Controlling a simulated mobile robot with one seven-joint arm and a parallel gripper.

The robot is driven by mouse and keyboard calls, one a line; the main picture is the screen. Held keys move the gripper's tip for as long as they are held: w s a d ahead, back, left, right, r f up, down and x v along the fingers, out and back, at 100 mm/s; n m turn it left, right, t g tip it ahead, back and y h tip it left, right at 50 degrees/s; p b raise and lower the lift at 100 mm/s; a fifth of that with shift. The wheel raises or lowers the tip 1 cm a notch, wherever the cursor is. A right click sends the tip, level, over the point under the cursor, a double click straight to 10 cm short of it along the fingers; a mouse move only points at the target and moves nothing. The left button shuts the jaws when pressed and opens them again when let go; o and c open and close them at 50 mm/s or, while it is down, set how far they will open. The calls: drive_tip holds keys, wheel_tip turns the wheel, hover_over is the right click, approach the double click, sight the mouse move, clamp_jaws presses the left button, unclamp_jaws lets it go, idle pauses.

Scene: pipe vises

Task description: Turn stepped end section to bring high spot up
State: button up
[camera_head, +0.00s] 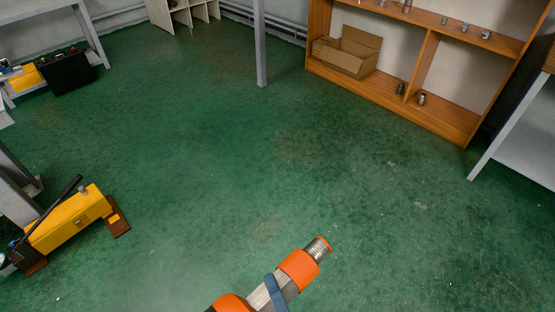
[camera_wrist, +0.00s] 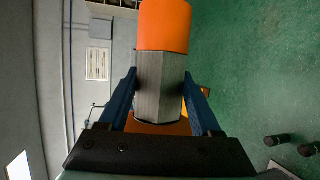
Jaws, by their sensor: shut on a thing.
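A stepped part (camera_head: 298,268) with orange bands, a grey flat-sided metal section and a ribbed metal tip shows at the bottom of the head view. It slants up to the right, and its lower end is cut off by the frame. In the wrist view the part (camera_wrist: 163,28) points up, with its flat-sided grey section between the two blue fingers. My gripper (camera_wrist: 160,78) is shut on this grey section; one blue finger of my gripper (camera_head: 275,290) also shows in the head view. No vise can be made out, and I cannot tell where the high spot is.
Green floor (camera_head: 270,170) is clear around the part. A yellow hydraulic unit (camera_head: 72,222) with a black lever stands at left. A wooden shelf (camera_head: 430,60) with a cardboard box (camera_head: 350,52) and small metal fittings is at back right. A grey post (camera_head: 260,45) stands at the back.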

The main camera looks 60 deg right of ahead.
idle(0.3)
drive_tip(key=o, duration=1.4)
drive_tip(key=shift+d, duration=0.1)
drive_tip(key=shift+s+a, duration=0.2)
drive_tip(key=shift+s, duration=0.05)
drive_tip(key=shift+p+v, duration=5.35)
drive_tip(key=shift+v, duration=0.85)
